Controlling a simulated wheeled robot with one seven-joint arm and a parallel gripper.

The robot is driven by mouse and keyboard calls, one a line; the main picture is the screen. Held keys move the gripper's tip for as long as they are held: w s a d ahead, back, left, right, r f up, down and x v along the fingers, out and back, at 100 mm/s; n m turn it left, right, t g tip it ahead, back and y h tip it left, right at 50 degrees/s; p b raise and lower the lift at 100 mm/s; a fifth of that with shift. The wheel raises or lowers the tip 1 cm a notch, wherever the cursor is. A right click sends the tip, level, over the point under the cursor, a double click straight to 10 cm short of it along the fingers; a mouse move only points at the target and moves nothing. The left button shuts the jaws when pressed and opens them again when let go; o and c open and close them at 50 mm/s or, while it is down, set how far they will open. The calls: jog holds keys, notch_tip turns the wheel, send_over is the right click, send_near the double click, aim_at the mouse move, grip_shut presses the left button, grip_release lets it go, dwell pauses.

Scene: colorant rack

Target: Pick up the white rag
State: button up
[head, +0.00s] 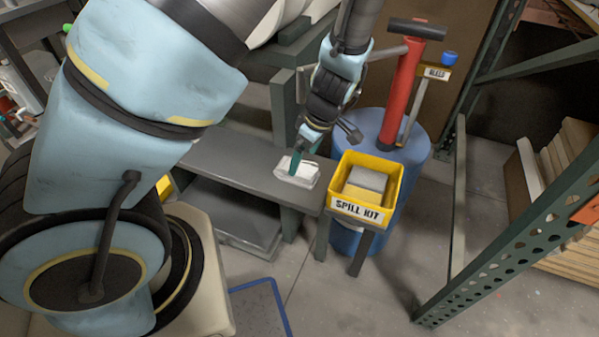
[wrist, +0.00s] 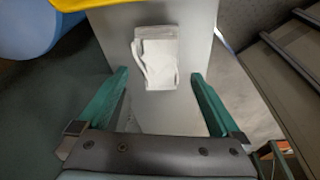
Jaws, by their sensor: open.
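The white rag (head: 297,171) lies folded on the grey bench (head: 225,168), near its right end. In the wrist view the rag (wrist: 158,60) lies flat on the bench surface, with a fold along its left side. My gripper (head: 301,158) is over the rag in the head view. In the wrist view my gripper (wrist: 160,80) has its two green fingers wide apart, one toward each side of the rag. Nothing is between the fingers touching them. The exact height of the fingertips above the rag cannot be told.
A yellow spill kit bin (head: 361,209) stands just right of the bench end, on a small stand. Behind it are a blue drum (head: 415,145) and a red hand pump (head: 402,90). A green metal rack (head: 510,215) rises at the right. Open floor (head: 340,290) lies in front.

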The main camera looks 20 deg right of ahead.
aim_at(300, 168)
jog(key=x, duration=0.5)
jog(key=shift+r, duration=0.1)
jog(key=c, duration=1.2)
